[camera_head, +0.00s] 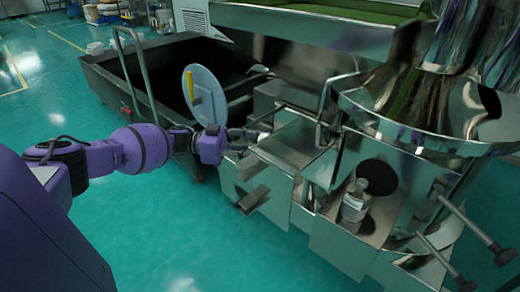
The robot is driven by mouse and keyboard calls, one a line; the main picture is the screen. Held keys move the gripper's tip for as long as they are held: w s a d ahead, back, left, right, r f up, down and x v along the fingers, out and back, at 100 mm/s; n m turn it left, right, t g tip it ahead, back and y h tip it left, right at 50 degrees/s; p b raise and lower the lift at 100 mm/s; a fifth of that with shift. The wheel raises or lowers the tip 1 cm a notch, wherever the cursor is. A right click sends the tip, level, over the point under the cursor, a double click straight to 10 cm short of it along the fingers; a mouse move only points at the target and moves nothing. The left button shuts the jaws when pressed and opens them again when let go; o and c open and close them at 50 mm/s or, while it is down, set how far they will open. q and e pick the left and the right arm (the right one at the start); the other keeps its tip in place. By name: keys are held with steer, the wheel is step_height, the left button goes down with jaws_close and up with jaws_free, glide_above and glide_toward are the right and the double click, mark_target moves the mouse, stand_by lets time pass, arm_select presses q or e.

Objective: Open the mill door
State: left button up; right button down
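The steel mill machine (330,150) fills the middle and right of the head view. I cannot say for sure which part is the mill door. A pale round plate (208,104) with a yellow handle (190,86) stands upright left of the machine, above my wrist. A steel box with block-like front parts (252,198) sits low on the machine's left side. My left gripper (248,141) is at this box's upper left edge, just below and right of the plate. Its fingers are small and dark against the metal, so their opening and any contact are unclear. My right gripper is not visible.
A dark open bin (135,70) with a tubular handle (147,75) lies behind my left arm. Steel rods with knobs (470,225) stick out at the lower right. A dark round part (377,177) sits on the machine's front. The green floor (170,250) at lower left is clear.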

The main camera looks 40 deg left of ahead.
arm_select(q)
steer(key=v, duration=1.1)
